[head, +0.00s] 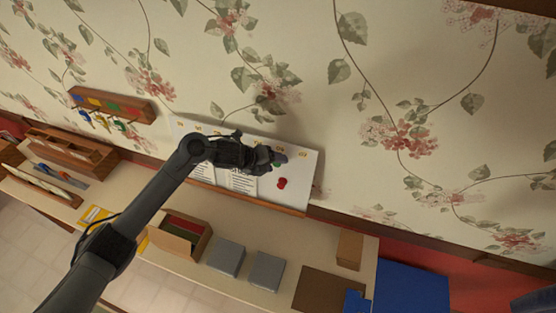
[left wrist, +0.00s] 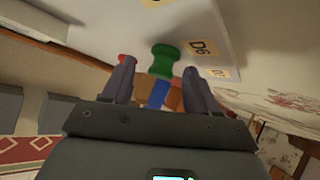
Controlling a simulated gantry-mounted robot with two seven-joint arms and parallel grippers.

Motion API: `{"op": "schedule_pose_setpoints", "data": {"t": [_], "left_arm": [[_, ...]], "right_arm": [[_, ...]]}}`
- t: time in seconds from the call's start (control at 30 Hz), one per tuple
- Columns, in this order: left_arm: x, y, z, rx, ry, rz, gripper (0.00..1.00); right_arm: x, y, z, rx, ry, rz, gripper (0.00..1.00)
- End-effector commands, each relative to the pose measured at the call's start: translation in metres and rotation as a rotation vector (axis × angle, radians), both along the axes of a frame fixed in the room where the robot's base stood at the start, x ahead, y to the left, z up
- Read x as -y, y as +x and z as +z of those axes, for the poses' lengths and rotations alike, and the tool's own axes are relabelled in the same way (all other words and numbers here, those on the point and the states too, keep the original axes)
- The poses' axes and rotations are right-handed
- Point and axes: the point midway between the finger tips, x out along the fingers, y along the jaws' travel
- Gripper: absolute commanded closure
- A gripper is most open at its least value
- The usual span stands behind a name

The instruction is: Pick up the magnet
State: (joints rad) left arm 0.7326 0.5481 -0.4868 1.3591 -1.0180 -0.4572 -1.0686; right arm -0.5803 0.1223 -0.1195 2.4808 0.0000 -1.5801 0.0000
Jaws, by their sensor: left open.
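A green magnet (left wrist: 163,58) sits on the whiteboard (left wrist: 195,25). In the left wrist view it stands between the tips of my left gripper (left wrist: 159,70), slightly beyond them; contact cannot be told. In the head view my left gripper (head: 274,158) reaches across the board (head: 300,163) and hides most of the green magnet (head: 276,165). The gripper is open. A red magnet (head: 282,183) is on the board just below; in the left wrist view the red magnet (left wrist: 127,59) shows partly behind the left finger. My right gripper is not in view.
The bench below holds two grey boxes (head: 226,257), an open box (head: 181,236), a brown mat (head: 328,290) and a small brown block (head: 349,249). A rack with hanging keys (head: 111,104) is on the wall at left. A blue container (head: 412,287) stands at right.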

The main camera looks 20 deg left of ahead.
Motion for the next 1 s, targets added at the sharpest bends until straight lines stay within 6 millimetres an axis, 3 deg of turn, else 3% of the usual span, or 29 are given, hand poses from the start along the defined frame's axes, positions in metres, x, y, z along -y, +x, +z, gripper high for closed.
{"op": "schedule_pose_setpoints", "data": {"t": [0.1, 0.47, 0.77, 1.0], "left_arm": [[0.0, 0.0, 0.0, 0.0, 0.0, 0.0, 0.44], [0.0, 0.0, 0.0, 0.0, 0.0, 0.0, 0.99], [0.0, 0.0, 0.002, 0.001, -0.001, 0.0, 1.0], [0.0, 0.001, 0.016, 0.004, 0.0, 0.0, 1.0]], "right_arm": [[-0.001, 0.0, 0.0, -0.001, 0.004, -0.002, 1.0], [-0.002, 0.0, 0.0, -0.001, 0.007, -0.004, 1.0], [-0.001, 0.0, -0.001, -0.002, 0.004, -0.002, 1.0], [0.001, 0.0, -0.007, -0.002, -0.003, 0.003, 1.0]]}}
